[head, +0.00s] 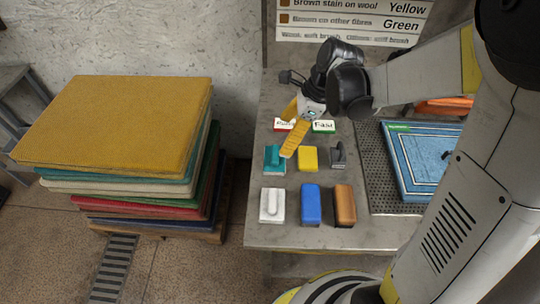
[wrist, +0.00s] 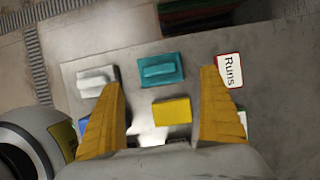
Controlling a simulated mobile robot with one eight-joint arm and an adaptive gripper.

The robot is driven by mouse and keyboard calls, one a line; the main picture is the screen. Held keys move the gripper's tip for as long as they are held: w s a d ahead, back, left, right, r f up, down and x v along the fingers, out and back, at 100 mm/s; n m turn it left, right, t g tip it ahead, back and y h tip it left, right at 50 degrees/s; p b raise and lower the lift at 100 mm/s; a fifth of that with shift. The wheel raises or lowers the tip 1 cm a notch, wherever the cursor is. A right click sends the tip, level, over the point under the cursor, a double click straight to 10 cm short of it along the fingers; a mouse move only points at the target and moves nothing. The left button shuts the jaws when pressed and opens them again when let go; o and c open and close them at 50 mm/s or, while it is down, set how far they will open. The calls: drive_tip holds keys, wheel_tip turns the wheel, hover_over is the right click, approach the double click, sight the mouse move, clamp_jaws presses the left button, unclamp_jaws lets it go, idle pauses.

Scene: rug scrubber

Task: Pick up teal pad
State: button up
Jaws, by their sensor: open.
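The teal pad (head: 274,158) is a small block with a raised grip, on the grey table at the left of the back row. In the wrist view the teal pad (wrist: 160,70) lies ahead of and between my yellow fingertips. My gripper (head: 287,134) is open and empty above the table, close to the teal pad in the head view. In the wrist view my gripper (wrist: 162,80) has its fingers spread wide, one on each side. I cannot tell its exact height above the pad.
A yellow block (head: 307,158) and a dark grey piece (head: 337,154) stand right of the teal pad. White (head: 271,212), blue (head: 310,205) and brown (head: 344,205) blocks are in front. A "Runs" card (wrist: 229,70) and "Fast" card (head: 324,126) stand behind. Stacked rugs (head: 120,120) are left.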

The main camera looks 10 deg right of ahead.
sight(276, 153)
drive_tip(key=b+x, duration=0.1)
drive_tip(key=x, duration=0.2)
drive_tip(key=b+x, duration=0.1)
drive_tip(key=x, duration=0.2)
drive_tip(key=b+x, duration=0.2)
drive_tip(key=x, duration=0.1)
drive_tip(key=shift+s+d+f, duration=0.15)
drive_tip(key=shift+d+f, duration=0.1)
drive_tip(key=shift+f, duration=0.15)
drive_tip(key=shift+r, duration=0.1)
drive_tip(key=shift+c, duration=0.7)
drive_tip(key=c, duration=1.1)
